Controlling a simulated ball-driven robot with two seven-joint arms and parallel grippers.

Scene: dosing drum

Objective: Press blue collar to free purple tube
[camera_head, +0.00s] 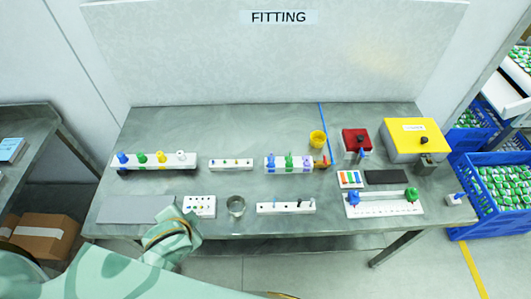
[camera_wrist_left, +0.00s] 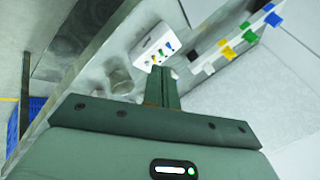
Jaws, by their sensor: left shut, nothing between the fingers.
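A white block (camera_head: 279,168) stands at the back centre of the bench in the head view, with upright coloured fittings on it. One fitting is blue (camera_head: 271,160), one green (camera_head: 289,161), and a pale purple tube (camera_head: 306,162) is at the right end. I cannot make out which part is the blue collar at this size. My left gripper is shut and empty in the left wrist view (camera_wrist_left: 162,75). In the head view its wrist is over the front left of the bench, well apart from the block, and hides its fingers. My right gripper is not in view.
A clear beaker (camera_head: 236,206) and a small white socket block (camera_head: 200,206) are near my left wrist. A valve row (camera_head: 153,167) stands back left. A yellow cup (camera_head: 317,139), red box (camera_head: 356,141) and yellow box (camera_head: 415,140) are right of centre. A low white strip (camera_head: 286,208) lies in front.

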